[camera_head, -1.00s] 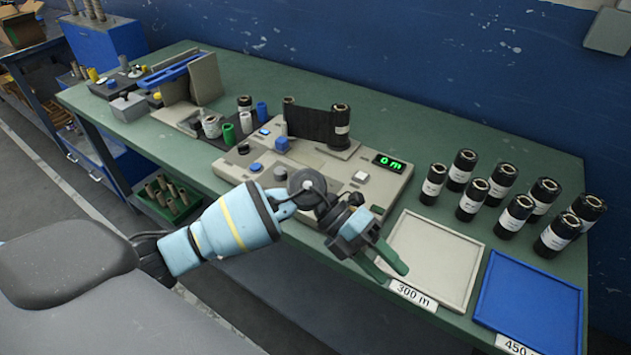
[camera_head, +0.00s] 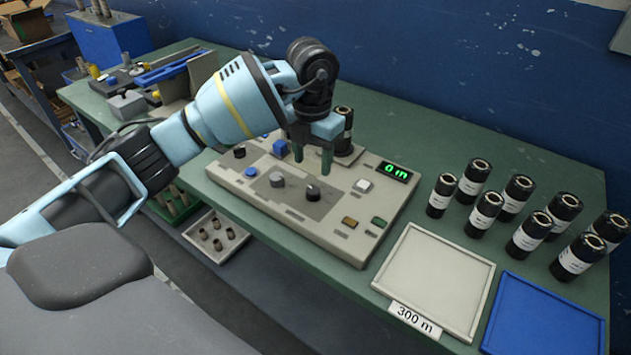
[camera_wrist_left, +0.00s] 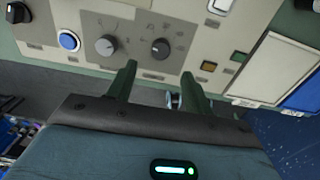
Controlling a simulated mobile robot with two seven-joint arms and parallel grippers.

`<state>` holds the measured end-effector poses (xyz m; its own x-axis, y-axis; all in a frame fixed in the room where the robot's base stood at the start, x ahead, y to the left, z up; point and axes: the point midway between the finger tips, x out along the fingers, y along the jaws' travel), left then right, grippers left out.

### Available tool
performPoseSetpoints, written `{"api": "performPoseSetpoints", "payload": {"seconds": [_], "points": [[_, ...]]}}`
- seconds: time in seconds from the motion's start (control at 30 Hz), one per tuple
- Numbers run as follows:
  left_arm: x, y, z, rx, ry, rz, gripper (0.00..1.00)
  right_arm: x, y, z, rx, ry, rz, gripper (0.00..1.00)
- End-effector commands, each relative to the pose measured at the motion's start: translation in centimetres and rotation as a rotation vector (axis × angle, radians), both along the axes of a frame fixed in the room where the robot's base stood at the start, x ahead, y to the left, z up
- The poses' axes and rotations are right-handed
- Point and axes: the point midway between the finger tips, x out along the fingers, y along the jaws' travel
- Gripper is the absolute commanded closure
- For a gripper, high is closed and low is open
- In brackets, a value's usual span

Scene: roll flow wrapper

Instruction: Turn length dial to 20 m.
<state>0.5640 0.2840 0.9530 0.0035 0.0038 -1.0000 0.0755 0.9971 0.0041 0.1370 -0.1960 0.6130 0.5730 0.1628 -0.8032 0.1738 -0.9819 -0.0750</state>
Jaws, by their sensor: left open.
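The control panel (camera_head: 240,183) of the wrapper carries two round dials side by side, a grey one (camera_head: 277,180) and a dark one (camera_head: 313,190). I cannot read which is the length dial. Both also show in the left wrist view, the grey one (camera_wrist_left: 106,46) left of the dark one (camera_wrist_left: 160,47). The green display (camera_head: 396,171) reads 0 m. My left gripper (camera_head: 313,160) is open and empty, fingers pointing down, over the panel behind the dials. In the wrist view, the dark dial appears beyond the gap between the fingertips (camera_wrist_left: 159,72), apart from them. My right gripper is out of view.
A blue button (camera_head: 251,172), a white button (camera_head: 363,185), an amber button (camera_head: 349,222) and a green button (camera_head: 378,222) sit around the dials. A beige tray (camera_head: 432,270) and a blue tray (camera_head: 545,315) lie to the right, with several black rolls (camera_head: 484,210) behind.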

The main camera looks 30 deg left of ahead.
Motion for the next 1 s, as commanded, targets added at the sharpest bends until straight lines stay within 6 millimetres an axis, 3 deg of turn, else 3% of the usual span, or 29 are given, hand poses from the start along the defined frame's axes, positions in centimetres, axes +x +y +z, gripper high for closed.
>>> {"api": "performPoseSetpoints", "payload": {"seconds": [0.17, 0.53, 0.93, 1.0], "points": [[-0.1, -0.1, -1.9, -0.002, 0.005, -0.002, 0.49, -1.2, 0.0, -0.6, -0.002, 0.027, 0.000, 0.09], [-0.1, -0.1, -6.9, -0.003, 0.004, -0.003, 0.49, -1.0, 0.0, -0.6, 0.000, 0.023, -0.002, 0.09], [0.0, -0.1, -7.7, -0.003, 0.000, -0.004, 0.49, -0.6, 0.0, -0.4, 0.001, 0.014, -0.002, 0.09], [0.0, -0.1, -7.7, -0.003, 0.000, -0.003, 0.55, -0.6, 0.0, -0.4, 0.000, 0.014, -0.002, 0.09]]}}
